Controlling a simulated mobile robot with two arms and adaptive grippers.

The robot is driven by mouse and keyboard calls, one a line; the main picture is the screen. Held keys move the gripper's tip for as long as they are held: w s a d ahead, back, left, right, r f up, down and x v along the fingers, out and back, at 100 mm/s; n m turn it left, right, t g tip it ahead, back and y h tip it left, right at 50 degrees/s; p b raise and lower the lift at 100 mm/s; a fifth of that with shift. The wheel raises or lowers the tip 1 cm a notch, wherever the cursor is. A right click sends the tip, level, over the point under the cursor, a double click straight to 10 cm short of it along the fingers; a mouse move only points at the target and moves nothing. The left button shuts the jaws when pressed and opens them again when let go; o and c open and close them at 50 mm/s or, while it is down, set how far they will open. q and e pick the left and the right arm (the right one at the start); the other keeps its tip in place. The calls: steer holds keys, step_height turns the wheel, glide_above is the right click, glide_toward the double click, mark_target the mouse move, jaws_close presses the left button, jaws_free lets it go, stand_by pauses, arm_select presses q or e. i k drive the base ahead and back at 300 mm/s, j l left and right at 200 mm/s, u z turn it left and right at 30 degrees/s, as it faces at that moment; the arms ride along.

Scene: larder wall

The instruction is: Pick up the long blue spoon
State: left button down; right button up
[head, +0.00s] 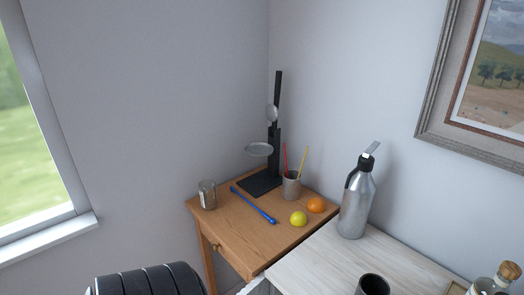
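The long blue spoon (253,205) lies on the small wooden table (236,228) in the head view. It runs diagonally from the back left towards the front right, and nothing lies on top of it. Its ends are too small to tell which is the bowl. Neither my left nor my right gripper is in view.
A metal can (207,195) stands left of the spoon. Behind are a black stand (263,183) and a cup (291,188) with red and yellow sticks. A lemon (299,218) and an orange (316,204) lie right. A silver flask (355,205) stands on the pale counter (325,263).

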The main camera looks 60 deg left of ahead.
mark_target(273, 221)
steer(key=u, duration=1.95)
